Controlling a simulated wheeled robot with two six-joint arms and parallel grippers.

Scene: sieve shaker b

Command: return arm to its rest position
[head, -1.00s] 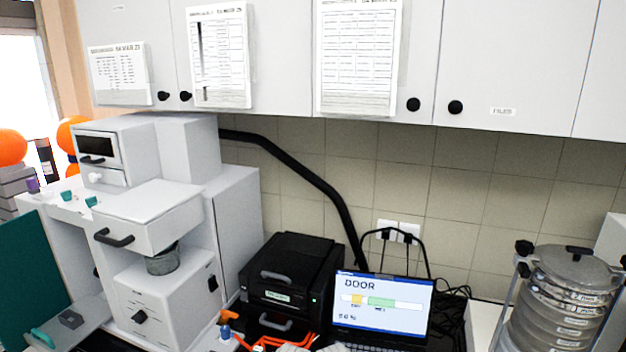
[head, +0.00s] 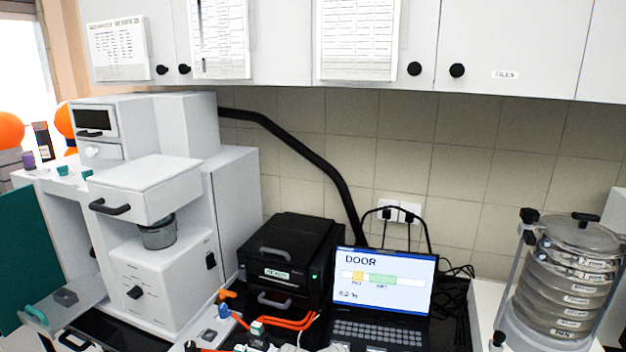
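Neither of my arms nor grippers can be made out in the head view. The white lab machine (head: 160,275) stands at the left with its drawer-like upper unit (head: 150,190) and a grey cylindrical cup (head: 158,233) under it. The sieve stack (head: 565,275) stands upright in its clamp frame at the right, with a lid on top. The laptop (head: 385,280) is open in the middle and its screen reads DOOR above a bar with yellow and green blocks.
A black box unit (head: 288,255) with handles stands left of the laptop. Orange cables (head: 290,322) and small parts lie in front. Wall cabinets (head: 270,50) overhang the bench. A teal panel (head: 30,255) stands at the left edge. A black hose (head: 310,172) runs along the wall.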

